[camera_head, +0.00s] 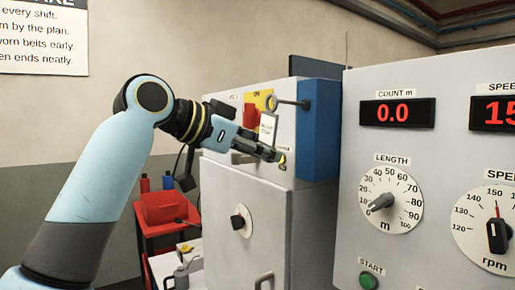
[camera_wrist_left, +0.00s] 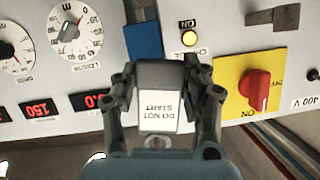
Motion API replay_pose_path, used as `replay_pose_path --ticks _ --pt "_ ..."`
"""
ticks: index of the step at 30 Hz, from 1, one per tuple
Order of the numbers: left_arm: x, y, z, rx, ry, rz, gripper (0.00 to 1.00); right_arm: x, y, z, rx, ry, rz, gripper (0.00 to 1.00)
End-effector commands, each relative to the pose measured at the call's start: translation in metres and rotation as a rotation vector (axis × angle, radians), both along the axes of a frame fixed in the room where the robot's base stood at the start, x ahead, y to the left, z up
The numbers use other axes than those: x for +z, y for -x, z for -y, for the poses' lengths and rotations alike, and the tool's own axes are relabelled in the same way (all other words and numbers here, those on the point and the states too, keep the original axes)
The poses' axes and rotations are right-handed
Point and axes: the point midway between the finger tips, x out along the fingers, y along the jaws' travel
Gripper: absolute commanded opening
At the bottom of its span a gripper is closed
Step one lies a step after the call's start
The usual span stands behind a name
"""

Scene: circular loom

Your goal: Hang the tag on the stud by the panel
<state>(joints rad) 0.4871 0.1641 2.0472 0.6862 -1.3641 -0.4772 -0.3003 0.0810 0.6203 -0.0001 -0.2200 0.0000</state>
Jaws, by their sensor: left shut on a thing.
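The tag (camera_head: 268,128) is a small plate with a white label. In the left wrist view the tag (camera_wrist_left: 158,110) reads "DO NOT START" upside down, with a round eye beyond the label. My left gripper (camera_head: 270,150) is shut on the tag and holds it upright before the grey cabinet; its fingers (camera_wrist_left: 163,90) flank it. The stud (camera_head: 291,102) is a dark, ball-ended rod above and right of the gripper. A grey ring stands at the rod's left end, above the label; I cannot tell whether the rod passes through it. My right gripper is out of view.
A red switch (camera_wrist_left: 258,88) on a yellow plate and a lit yellow lamp (camera_wrist_left: 190,38) are close to the gripper. A blue panel (camera_head: 320,130) stands right of the stud. The large control panel (camera_head: 440,150) fills the right side. A red bin (camera_head: 165,210) is low behind my arm.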

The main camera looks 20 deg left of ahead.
Motion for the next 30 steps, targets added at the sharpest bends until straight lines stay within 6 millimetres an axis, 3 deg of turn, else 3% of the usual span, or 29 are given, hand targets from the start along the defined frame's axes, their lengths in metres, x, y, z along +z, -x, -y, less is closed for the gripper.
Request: replay_pose_path --ticks 30 --pt "0.0001 -0.0107 0.009 -0.001 0.001 0.0 0.06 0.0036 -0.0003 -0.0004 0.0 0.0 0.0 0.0"
